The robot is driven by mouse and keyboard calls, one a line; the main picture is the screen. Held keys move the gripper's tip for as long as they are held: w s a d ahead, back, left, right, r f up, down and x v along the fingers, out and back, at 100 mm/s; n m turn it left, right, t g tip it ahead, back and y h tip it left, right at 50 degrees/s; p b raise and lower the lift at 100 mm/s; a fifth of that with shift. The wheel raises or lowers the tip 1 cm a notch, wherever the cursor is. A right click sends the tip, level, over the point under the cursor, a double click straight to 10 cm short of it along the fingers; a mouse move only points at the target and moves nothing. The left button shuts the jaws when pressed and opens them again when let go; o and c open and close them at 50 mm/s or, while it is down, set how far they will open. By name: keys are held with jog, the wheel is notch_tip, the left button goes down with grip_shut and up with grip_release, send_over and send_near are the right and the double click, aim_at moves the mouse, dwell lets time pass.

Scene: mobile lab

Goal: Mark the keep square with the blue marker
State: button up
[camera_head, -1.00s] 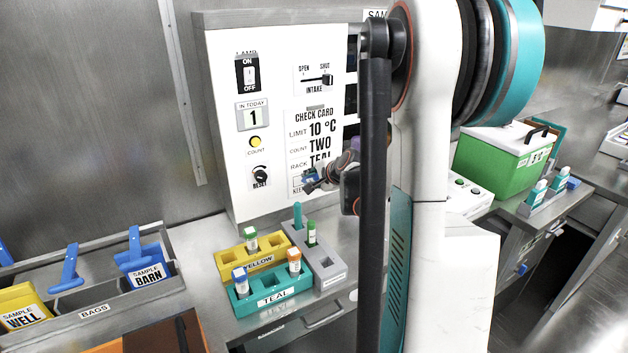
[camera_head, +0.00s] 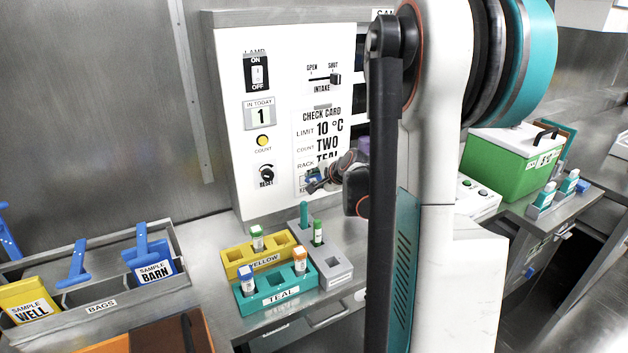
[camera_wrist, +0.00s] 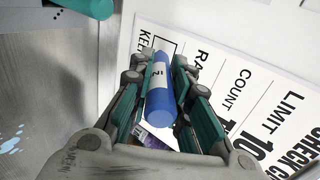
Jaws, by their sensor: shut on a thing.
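My gripper (camera_wrist: 158,72) is shut on the blue marker (camera_wrist: 161,100), which lies between its teal finger pads in the wrist view. The marker's far end points at the check card (camera_wrist: 245,85), by the outlined square beside the partly visible word starting "KE". I cannot tell whether its tip touches the card. In the head view my gripper (camera_head: 325,181) is at the lower part of the check card (camera_head: 318,128) on the white panel. It hides the square and most of the bottom line there.
Below the panel stand a yellow rack (camera_head: 235,262), a teal rack (camera_head: 262,304) and a grey holder (camera_head: 336,272), with upright items in them. A bag tray (camera_head: 125,296) is at the left. A green box (camera_head: 495,165) is at the right.

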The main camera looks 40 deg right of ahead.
jog(key=shift+s+d, duration=0.1)
jog(key=shift+d, duration=0.45)
jog(key=shift+w+a, duration=0.2)
jog(key=shift+a, duration=0.4)
jog(key=shift+w+a, duration=0.15)
jog(key=shift+a, duration=0.4)
jog(key=shift+s+d, duration=0.15)
jog(key=shift+d, duration=0.45)
jog(key=shift+s+d, duration=0.15)
jog(key=shift+d, duration=0.4)
dwell(0.3)
jog(key=shift+s, duration=0.1)
jog(key=shift+s+a, duration=0.25)
jog(key=shift+s, duration=0.7)
jog(key=shift+s+a, duration=0.2)
jog(key=shift+s, duration=0.7)
jog(key=shift+s+a, duration=0.25)
jog(key=shift+s, duration=0.7)
